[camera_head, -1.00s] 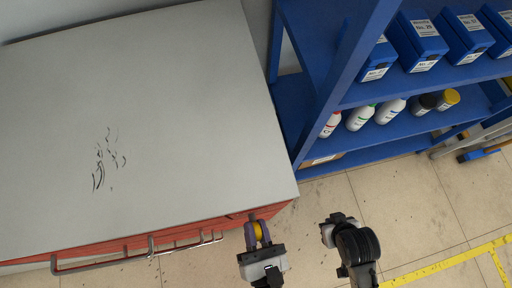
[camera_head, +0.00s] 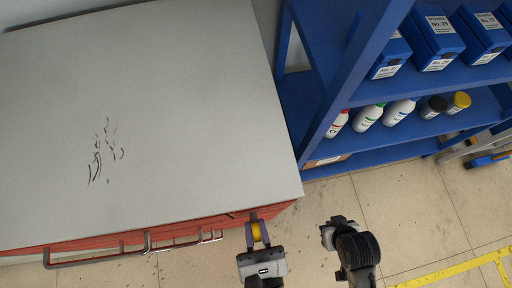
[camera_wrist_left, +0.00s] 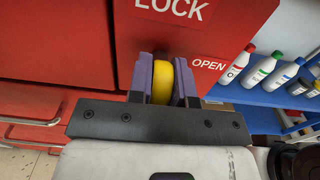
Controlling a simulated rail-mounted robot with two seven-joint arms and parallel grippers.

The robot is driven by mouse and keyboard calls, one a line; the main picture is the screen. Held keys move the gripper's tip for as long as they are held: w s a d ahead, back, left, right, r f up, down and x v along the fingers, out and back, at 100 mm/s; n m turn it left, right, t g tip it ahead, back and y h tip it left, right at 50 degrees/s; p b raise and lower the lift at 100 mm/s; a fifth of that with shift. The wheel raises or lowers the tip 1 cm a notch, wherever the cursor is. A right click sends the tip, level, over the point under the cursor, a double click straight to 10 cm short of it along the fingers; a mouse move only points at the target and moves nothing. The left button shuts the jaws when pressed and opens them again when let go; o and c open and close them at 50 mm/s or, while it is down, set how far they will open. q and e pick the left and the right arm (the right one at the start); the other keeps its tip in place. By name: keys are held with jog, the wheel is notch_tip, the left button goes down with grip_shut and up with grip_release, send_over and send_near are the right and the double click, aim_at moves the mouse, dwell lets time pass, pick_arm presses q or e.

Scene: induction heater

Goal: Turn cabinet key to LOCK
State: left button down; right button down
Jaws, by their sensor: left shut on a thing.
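The red cabinet (camera_head: 180,230) with a grey top fills the left of the head view. Its key has a yellow round head (camera_head: 257,232); the key head also shows in the left wrist view (camera_wrist_left: 162,82). My left gripper (camera_head: 257,235) is at the cabinet's front right corner, its purple fingers shut on the key head from both sides. In the left wrist view the label LOCK (camera_wrist_left: 174,8) is above the key and the label OPEN (camera_wrist_left: 209,64) is to its right. The key shaft is hidden. My right gripper (camera_head: 328,234) hangs to the right, away from the cabinet; its fingers are unclear.
A blue shelf (camera_head: 330,90) with blue boxes (camera_head: 437,45) and several bottles (camera_head: 369,116) stands right of the cabinet. Metal handles (camera_head: 130,247) stick out from the cabinet front. Floor is clear around my right gripper.

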pick_arm(q)
jog(key=shift+r, duration=0.1)
jog(key=c, duration=1.1)
grip_release()
